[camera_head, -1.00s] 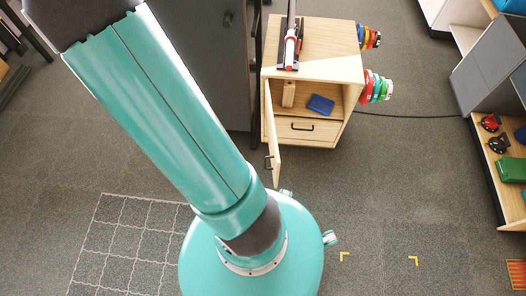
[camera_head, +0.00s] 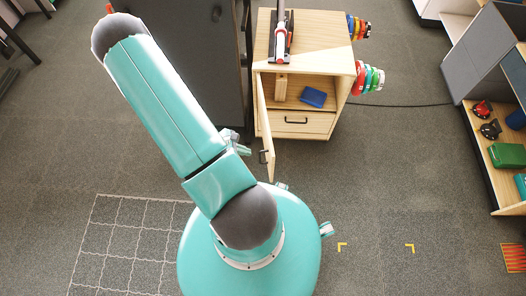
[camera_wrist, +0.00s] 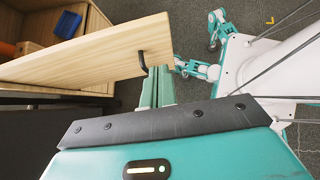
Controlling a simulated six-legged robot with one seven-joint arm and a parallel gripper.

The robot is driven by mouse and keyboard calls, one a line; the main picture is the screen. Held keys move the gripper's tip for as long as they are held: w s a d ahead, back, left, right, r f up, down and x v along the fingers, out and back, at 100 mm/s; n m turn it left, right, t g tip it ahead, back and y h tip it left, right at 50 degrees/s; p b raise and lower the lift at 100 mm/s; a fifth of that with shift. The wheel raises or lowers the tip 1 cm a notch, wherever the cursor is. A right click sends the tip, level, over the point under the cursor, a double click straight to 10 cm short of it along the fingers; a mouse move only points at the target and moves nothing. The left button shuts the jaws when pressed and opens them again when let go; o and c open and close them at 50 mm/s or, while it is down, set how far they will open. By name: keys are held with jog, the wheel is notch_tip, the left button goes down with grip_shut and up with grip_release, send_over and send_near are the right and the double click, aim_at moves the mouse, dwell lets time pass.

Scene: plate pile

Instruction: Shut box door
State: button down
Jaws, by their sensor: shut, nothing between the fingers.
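The wooden box (camera_head: 335,40) stands at the top middle of the head view with its front facing me. Its door (camera_head: 267,130) is hinged at the left and stands wide open, swung out towards me. The door has a dark handle (camera_head: 263,157) near its free edge. In the wrist view the door (camera_wrist: 90,52) crosses the upper left, with the handle (camera_wrist: 142,62) at its right end. My gripper (camera_wrist: 156,88) is shut and empty, its fingertips close to the handle. I cannot tell whether they touch. In the head view my arm hides most of the gripper.
Inside the box are a blue object (camera_head: 313,97) and a small wooden block (camera_head: 281,88), above a closed drawer (camera_head: 297,122). A dark cabinet (camera_head: 195,60) stands left of the box. Coloured rings (camera_head: 368,78) hang on its right side.

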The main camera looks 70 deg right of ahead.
jog(key=s+d+f, duration=0.3)
jog(key=s, duration=0.3)
jog(key=shift+s, duration=0.2)
jog(key=shift+s, duration=0.15)
